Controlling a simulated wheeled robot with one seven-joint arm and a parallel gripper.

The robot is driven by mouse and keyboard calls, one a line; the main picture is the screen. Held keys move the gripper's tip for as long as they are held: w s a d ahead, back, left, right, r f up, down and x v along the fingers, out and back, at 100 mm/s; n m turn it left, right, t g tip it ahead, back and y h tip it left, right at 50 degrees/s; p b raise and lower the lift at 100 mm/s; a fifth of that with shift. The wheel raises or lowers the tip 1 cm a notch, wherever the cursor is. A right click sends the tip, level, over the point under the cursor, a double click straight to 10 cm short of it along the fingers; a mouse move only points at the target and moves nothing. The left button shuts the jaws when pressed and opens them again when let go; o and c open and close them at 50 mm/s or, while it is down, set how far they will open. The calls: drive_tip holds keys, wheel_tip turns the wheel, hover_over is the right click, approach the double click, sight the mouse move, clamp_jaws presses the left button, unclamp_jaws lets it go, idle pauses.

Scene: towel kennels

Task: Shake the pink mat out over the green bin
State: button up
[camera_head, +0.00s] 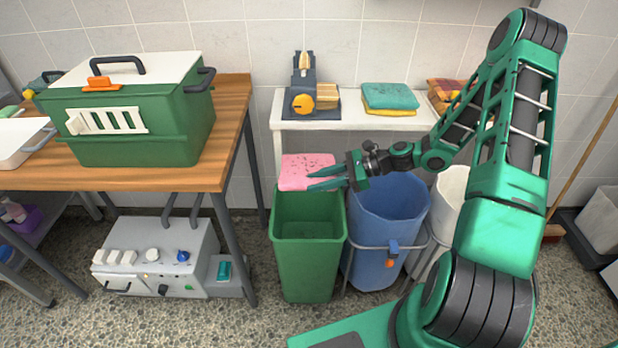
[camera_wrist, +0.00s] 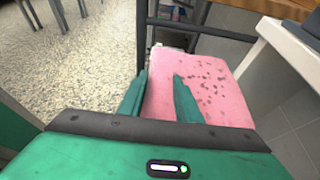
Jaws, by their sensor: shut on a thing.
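The pink mat (camera_head: 300,168) is flat and has dark specks over its upper face. It hangs out level above the back part of the green bin (camera_head: 308,250). My gripper (camera_head: 325,178) is shut on the mat's right edge in the head view. The wrist view shows the pink mat (camera_wrist: 215,88) with many dark specks, stretching away from my gripper (camera_wrist: 160,90); one finger lies on top of it. The inside of the green bin shows only in part, and I cannot see specks in it.
A blue bin (camera_head: 385,225) in a grey frame stands right of the green bin. Behind is a white shelf (camera_head: 345,125) with folded towels (camera_head: 389,97). A wooden table (camera_head: 190,178) with a green pet carrier (camera_head: 140,120) stands at left.

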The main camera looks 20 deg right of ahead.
wheel_tip(320, 180, up, 4)
drive_tip(key=shift+r, duration=0.25)
wheel_tip(320, 180, down, 7)
drive_tip(key=shift+r, duration=0.1)
wheel_tip(320, 180, up, 7)
drive_tip(key=shift+f, duration=0.1)
wheel_tip(320, 180, down, 7)
drive_tip(key=shift+r, duration=0.1)
idle(0.5)
idle(4.2)
